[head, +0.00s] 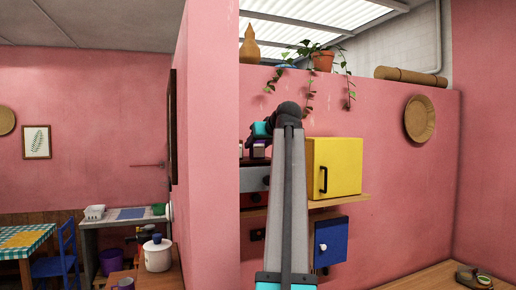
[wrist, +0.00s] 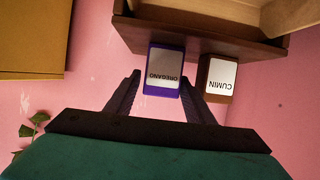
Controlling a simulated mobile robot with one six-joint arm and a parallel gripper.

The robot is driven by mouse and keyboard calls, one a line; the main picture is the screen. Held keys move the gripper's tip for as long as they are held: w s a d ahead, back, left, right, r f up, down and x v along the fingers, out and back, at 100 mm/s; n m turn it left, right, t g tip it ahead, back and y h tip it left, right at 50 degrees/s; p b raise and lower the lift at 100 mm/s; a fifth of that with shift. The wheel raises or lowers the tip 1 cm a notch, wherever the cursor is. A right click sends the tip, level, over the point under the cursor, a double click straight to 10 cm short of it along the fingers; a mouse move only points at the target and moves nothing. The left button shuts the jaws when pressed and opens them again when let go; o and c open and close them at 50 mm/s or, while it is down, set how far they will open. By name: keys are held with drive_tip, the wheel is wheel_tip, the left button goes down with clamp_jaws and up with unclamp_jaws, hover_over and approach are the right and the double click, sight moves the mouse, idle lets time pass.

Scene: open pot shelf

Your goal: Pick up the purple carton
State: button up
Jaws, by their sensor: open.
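The purple carton (wrist: 151,68) has a pale label reading OREGANO. The wrist view is upside down, and the carton stands on a brown wooden shelf (wrist: 205,40). My gripper (wrist: 160,77) is open, with one dark finger to each side of the carton in the picture. The right finger overlaps or closely borders the carton's edge; I cannot tell whether it touches.
A brown carton labelled CUMIN (wrist: 217,78) stands close beside the purple one, near my right finger in the wrist view. A yellow cabinet (head: 334,167) is right of my arm in the head view. A trailing plant (head: 322,60) hangs from the ledge above.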

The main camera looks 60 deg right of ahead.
sight(255, 146)
drive_tip(key=shift+w+d+f+p, duration=0.1)
drive_tip(key=shift+w+d+p, duration=0.25)
drive_tip(key=shift+w+p, duration=0.25)
drive_tip(key=shift+p+x, duration=0.4)
drive_tip(key=shift+x, duration=0.75)
drive_tip(key=shift+s+f, duration=0.1)
drive_tip(key=c, duration=0.8)
